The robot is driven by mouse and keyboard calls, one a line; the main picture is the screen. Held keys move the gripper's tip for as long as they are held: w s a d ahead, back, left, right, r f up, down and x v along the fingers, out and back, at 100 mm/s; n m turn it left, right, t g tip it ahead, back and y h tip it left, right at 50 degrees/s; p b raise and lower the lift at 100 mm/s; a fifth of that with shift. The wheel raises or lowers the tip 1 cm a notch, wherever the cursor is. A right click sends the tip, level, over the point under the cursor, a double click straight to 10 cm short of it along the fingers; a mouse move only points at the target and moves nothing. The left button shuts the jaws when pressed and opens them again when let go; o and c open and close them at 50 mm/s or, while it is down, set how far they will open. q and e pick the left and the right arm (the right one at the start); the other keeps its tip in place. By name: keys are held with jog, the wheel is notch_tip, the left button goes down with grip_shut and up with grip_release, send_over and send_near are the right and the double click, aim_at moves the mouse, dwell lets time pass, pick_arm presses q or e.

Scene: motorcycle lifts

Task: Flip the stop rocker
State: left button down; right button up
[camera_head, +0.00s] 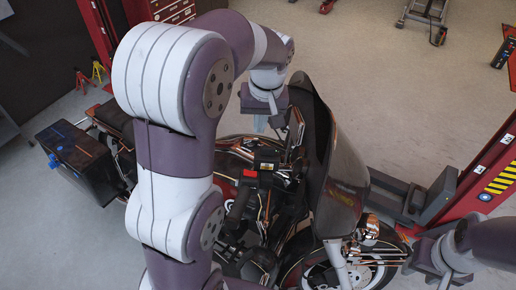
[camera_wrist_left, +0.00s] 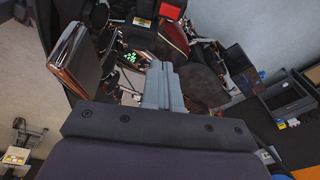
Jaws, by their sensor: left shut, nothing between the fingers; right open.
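A motorcycle (camera_head: 345,180) stands below my arms. A small red part (camera_head: 249,173) sits on its handlebar controls beside a black box with a yellow label (camera_head: 266,165); I cannot tell for certain whether it is the stop rocker. The red part also shows at the top of the left wrist view (camera_wrist_left: 171,10), with the yellow label (camera_wrist_left: 142,22) beside it. My left gripper (camera_head: 260,123) points down above the handlebar, shut and empty. Its closed fingers (camera_wrist_left: 162,82) appear apart from the red part. My right gripper (camera_head: 443,281) is at the lower right, open, clear of the controls.
The dark fairing (camera_head: 335,150) rises close to the right of my left gripper. A black case (camera_head: 80,160) is at the motorcycle's left end. A red lift post (camera_head: 490,165) stands at the right. Open floor (camera_head: 380,100) lies behind.

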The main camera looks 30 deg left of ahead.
pick_arm(q)
jog(key=s+r, duration=0.1)
jog(key=s, duration=0.3)
jog(key=b, duration=1)
send_over(249, 172)
jog(key=w, duration=0.2)
notch_tip(249, 172, down, 11)
jog(key=shift+s+d+r, duration=0.1)
jog(key=shift+s+d, duration=0.05)
jog(key=shift+s+f, duration=0.6)
jog(key=shift+f, duration=0.25)
jog(key=shift+a+f+p, duration=0.15)
jog(key=shift+a+p, duration=0.05)
jog(key=shift+p, duration=0.2)
jog(key=shift+f, duration=0.55)
jog(key=shift+s, duration=0.15)
pick_arm(e)
notch_tip(249, 172, down, 9)
jog(key=s, duration=0.2)
jog(key=shift+r, duration=0.15)
pick_arm(q)
jog(key=shift+s, duration=0.1)
